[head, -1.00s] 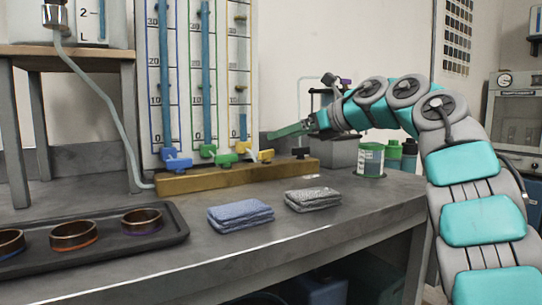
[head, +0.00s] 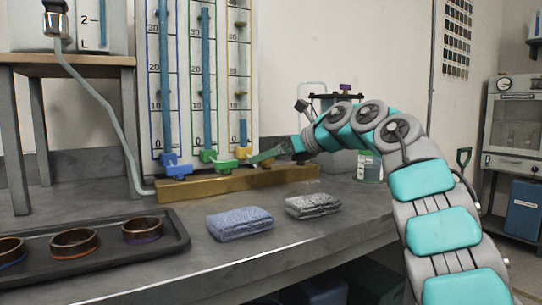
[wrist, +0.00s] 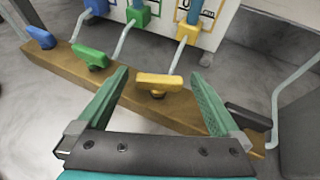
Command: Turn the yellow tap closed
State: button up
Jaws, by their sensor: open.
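The yellow tap (wrist: 158,83) sits on the wooden bar in the wrist view, its handle lying crosswise between my two fingers. My gripper (wrist: 162,74) is open, with one green finger left of the yellow tap and the other to its right. Gaps show between the handle and both fingers. In the head view my gripper (head: 266,157) is over the right part of the wooden bar (head: 215,185) and largely hides the yellow tap. A yellow fitting (wrist: 187,32) stands at the foot of the yellow-framed tube behind.
A green tap (wrist: 92,57) and a blue tap (wrist: 40,38) sit left of the yellow one on the bar. A black tap (wrist: 248,117) is close by the right finger. Folded cloths (head: 240,223) and a dark tray (head: 110,249) lie in front.

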jog(key=c, duration=1.3)
jog(key=shift+s+m+t+h, duration=0.1)
jog(key=shift+m+t+h, duration=0.2)
jog(key=shift+m, duration=0.1)
jog(key=shift+s+a+r+m+t+h+b, duration=0.1)
jog(key=shift+a+m+t+h+b, duration=0.1)
jog(key=shift+m+t+h+b, duration=0.3)
jog(key=shift+s+a+m+t+h+p, duration=0.15)
jog(key=shift+m+t+h+p, duration=0.45)
jog(key=shift+m+t+h, duration=0.3)
jog(key=shift+m, duration=0.4)
